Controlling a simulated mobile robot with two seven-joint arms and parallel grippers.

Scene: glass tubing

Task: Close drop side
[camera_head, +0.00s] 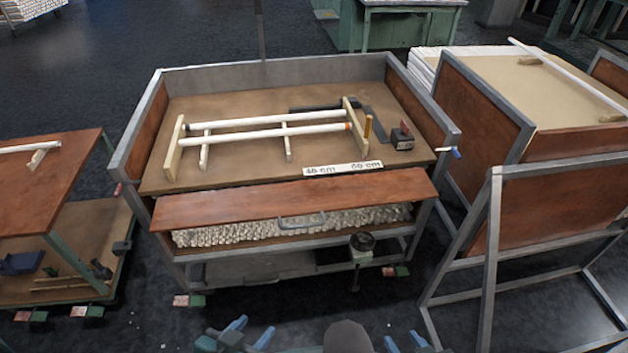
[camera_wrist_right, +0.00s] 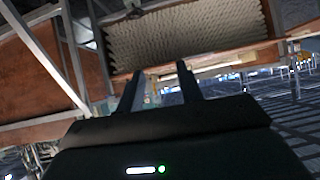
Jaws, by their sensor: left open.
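The drop side (camera_head: 240,207) is a long reddish-brown panel along the front of the middle cart. My left gripper (camera_head: 250,333) is low at the bottom edge, in front of the cart, open and empty. My right gripper (camera_head: 405,342) is low to its right; in the right wrist view its two fingers (camera_wrist_right: 160,82) stand apart with nothing between them. Neither touches the panel.
On the cart's top (camera_head: 230,175) lie a wooden rack (camera_head: 172,150) with white tubes, a length scale (camera_head: 342,168) and a small dark block (camera_head: 402,138). A round dark-topped part (camera_head: 361,241) stands by the cart's front. Other carts flank it left (camera_head: 50,185) and right (camera_head: 540,220).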

